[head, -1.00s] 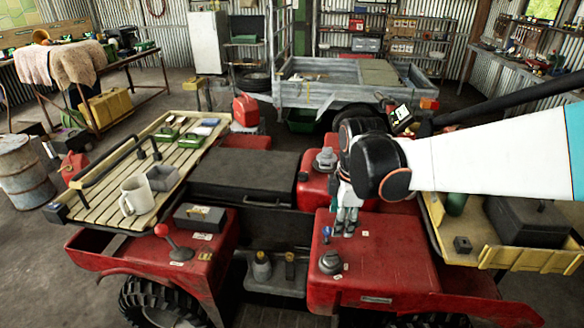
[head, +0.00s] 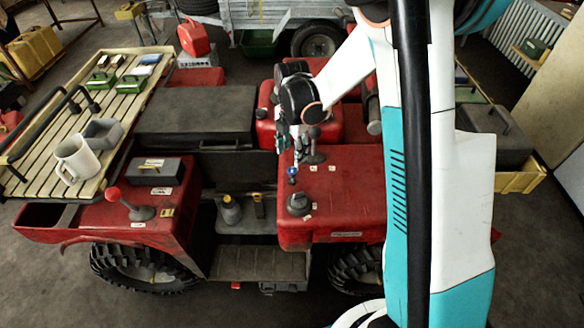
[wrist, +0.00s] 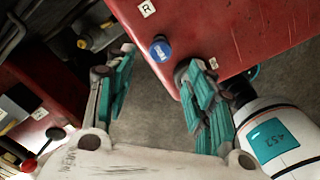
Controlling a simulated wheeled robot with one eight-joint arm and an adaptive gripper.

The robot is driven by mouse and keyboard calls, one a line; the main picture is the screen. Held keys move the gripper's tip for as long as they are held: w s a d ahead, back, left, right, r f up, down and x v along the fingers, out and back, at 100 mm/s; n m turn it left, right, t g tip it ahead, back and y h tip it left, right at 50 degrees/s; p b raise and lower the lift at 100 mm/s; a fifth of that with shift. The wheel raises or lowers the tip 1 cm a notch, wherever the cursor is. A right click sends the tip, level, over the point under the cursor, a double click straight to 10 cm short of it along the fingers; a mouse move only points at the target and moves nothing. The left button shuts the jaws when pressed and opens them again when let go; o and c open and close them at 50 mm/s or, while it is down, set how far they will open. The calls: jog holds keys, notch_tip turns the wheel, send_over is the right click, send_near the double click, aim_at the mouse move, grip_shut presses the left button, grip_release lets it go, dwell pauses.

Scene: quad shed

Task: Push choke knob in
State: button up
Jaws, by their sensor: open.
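A small knob with a blue cap (head: 292,172) sits at the left edge of the red body panel (head: 345,185); it looks like the choke knob, though no readable name confirms it. In the wrist view the blue knob (wrist: 160,48) shows beyond my fingers, between their tips, with nothing touching it. My gripper (head: 292,152) is open and empty, pointing down close above and behind the knob in the head view. In the wrist view my gripper (wrist: 158,72) has its two teal fingers spread wide. How far the knob sticks out is hard to tell.
A grey dial (head: 299,203) and a black-topped lever (head: 314,150) stand on the same panel near the knob. A red-knobbed lever (head: 135,205) stands on the left panel. A slatted rack (head: 85,130) holds a mug (head: 77,160). Space above the footwell is clear.

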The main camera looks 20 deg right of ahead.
aim_at(292, 170)
notch_tip(292, 170, down, 8)
jog(key=shift+r+b, duration=0.1)
jog(key=shift+b, duration=0.65)
grip_shut()
